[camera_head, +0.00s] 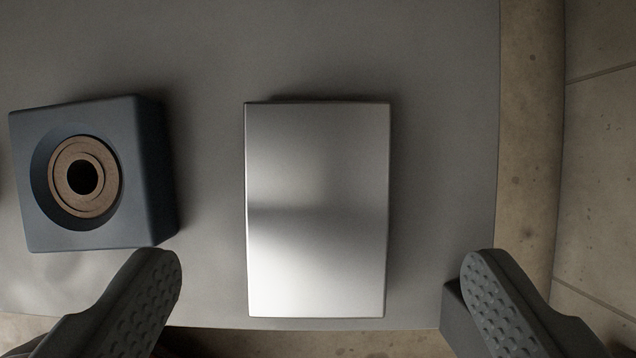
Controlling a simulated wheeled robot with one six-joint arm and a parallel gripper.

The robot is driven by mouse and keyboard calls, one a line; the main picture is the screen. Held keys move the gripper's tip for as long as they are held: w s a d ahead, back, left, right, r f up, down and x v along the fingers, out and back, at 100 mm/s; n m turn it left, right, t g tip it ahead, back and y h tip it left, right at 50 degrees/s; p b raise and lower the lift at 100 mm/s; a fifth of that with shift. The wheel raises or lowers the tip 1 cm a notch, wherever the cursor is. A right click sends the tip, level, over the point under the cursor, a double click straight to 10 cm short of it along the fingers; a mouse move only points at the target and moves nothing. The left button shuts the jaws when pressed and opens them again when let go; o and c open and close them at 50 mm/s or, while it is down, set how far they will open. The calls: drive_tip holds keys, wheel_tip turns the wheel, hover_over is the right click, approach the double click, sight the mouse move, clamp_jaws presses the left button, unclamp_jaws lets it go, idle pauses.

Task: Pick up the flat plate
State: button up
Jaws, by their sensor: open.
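The flat plate (317,180) is a silvery, upright-oriented rectangle near the middle of the view. It lies on a grey tabletop (440,130), with its lower end close to the table's near edge. My gripper (322,275) is open, with one dark dimpled finger at the lower left and the other at the lower right. The plate's lower part shows between the two fingers, with a gap on each side. Neither finger appears to touch it, and the gripper is empty. I cannot tell the height of the fingers above the table.
A dark blue-grey block (150,190) with a round recess stands left of the plate. A brown ring (62,180) sits in the recess. A dark block (456,318) is partly hidden behind the right finger. The table right of the plate is clear; tiled floor (600,190) lies beyond.

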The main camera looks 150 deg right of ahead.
sight(319, 215)
drive_tip(key=shift+s+x, duration=0.1)
drive_tip(key=shift+x, duration=1.1)
drive_tip(key=shift+s+x, duration=0.15)
drive_tip(key=shift+x, duration=1.1)
drive_tip(key=shift+d+f, duration=0.15)
drive_tip(key=shift+f, duration=0.05)
drive_tip(key=c, duration=1.9)
drive_tip(key=shift+o, duration=0.2)
